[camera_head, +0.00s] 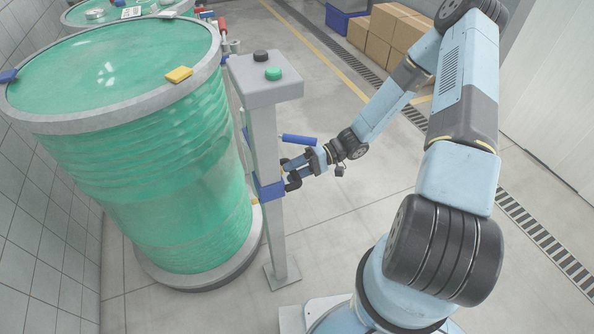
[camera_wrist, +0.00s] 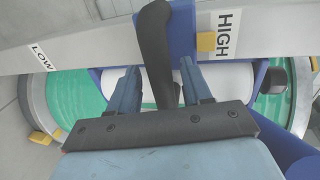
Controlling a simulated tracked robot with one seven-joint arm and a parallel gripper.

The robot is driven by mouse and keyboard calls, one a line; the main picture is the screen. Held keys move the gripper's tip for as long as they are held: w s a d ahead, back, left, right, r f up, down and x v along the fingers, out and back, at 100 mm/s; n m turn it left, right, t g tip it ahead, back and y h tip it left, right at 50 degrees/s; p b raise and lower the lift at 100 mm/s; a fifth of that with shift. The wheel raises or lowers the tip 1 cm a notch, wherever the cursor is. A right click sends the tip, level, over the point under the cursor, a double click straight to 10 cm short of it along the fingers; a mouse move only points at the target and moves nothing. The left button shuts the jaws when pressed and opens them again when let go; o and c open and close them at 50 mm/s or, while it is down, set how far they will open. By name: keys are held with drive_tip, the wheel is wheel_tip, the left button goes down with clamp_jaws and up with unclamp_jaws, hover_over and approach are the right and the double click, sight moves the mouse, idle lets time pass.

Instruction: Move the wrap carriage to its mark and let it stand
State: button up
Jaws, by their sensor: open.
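The wrap carriage (camera_head: 270,189) is a blue block on the grey post beside the large green-wrapped drum (camera_head: 150,150). In the wrist view the carriage (camera_wrist: 183,35) carries a black handle (camera_wrist: 155,45) and a white roll lies behind. A yellow pointer (camera_wrist: 206,42) on the carriage's edge is beside the HIGH label (camera_wrist: 229,33); the LOW label (camera_wrist: 43,57) is farther left along the post. My gripper (camera_head: 289,174) is at the carriage. In the wrist view my gripper (camera_wrist: 161,70) is open, its two fingers on either side of the handle; contact cannot be told.
The grey post (camera_head: 266,135) has a black button (camera_head: 260,56) and a green button (camera_head: 274,74) on top. A second drum (camera_head: 95,14) stands behind. Cardboard boxes (camera_head: 392,30) and a blue crate (camera_head: 345,16) are at the back.

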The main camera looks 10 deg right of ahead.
drive_tip(key=shift+a, duration=0.15)
drive_tip(key=shift+c, duration=0.2)
clamp_jaws()
idle(0.3)
